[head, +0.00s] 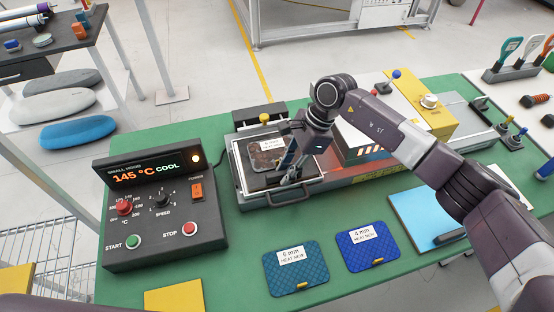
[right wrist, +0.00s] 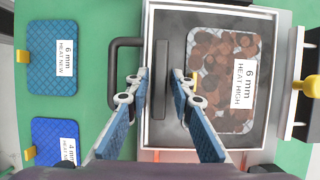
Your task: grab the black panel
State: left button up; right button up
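The panel in the tray (head: 275,195) has a mottled brown, black and pale face and a white label; it shows in the head view (head: 256,162) and in the right wrist view (right wrist: 215,105). That label reads 6 mm HEAT HIGH. A small yellow tab (right wrist: 194,76) sits on its edge. My right gripper (head: 286,172) is over the tray, partly covering the panel in the head view. In the right wrist view my right gripper (right wrist: 158,82) has its fingers apart with nothing held between them, beside the panel's tab edge. My left gripper is out of view.
The tray has a black handle (head: 294,194) at its front. A control box (head: 160,210) stands at left. Two blue panels, one 6 mm (head: 296,268) and one 4 mm (head: 375,251), lie in front on the green table. A glowing heater unit (head: 365,145) is right of the tray.

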grip_shut()
dwell(0.5)
